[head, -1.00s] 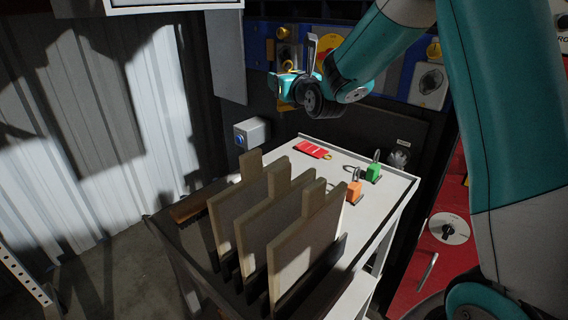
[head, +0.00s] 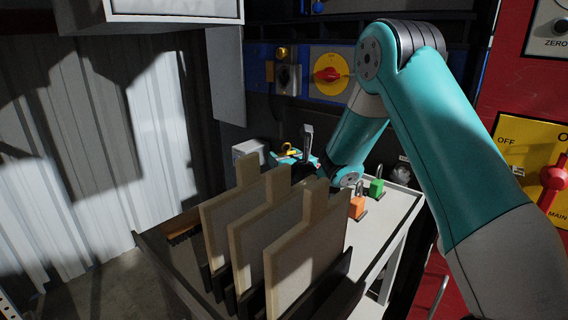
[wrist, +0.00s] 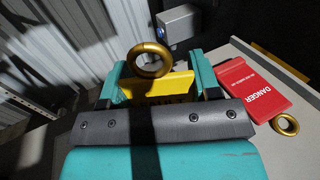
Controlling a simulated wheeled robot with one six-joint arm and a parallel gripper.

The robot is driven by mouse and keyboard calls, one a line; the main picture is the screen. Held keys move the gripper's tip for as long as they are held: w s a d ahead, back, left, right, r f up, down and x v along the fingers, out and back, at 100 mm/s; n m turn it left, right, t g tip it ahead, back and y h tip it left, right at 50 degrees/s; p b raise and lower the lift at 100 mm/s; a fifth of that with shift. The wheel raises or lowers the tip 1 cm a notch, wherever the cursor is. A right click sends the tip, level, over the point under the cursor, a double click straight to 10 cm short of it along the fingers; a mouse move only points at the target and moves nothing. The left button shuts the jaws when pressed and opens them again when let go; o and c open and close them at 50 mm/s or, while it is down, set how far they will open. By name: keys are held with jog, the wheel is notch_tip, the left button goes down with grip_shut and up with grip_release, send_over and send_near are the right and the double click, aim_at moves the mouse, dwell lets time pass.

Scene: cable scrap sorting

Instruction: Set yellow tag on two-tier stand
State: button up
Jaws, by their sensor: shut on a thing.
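The yellow tag (wrist: 172,86) with its gold ring (wrist: 150,60) is gripped between the teal fingers of my gripper (wrist: 155,88) in the wrist view. In the head view my gripper (head: 291,156) is beyond the upright boards, with a bit of yellow showing. The white-topped stand (head: 372,229) has a top surface and a lower shelf, and my gripper is near its far left part. I cannot tell the exact height of the tag over it. A red danger tag (wrist: 255,88) with a gold ring lies on the top, right of my gripper.
Several upright boards (head: 300,265) in a dark rack stand in front. An orange padlock (head: 357,207) and a green padlock (head: 376,187) are on the stand's right part. A grey box with a blue button (wrist: 178,25) is behind my gripper.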

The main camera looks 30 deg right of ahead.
jog(key=o, duration=1.3)
jog(key=shift+s+f+b, duration=0.15)
jog(key=shift+s+b, duration=0.2)
jog(key=shift+s, duration=0.2)
jog(key=s+b, duration=0.7)
jog(key=s, duration=0.3)
jog(key=shift+s, duration=0.5)
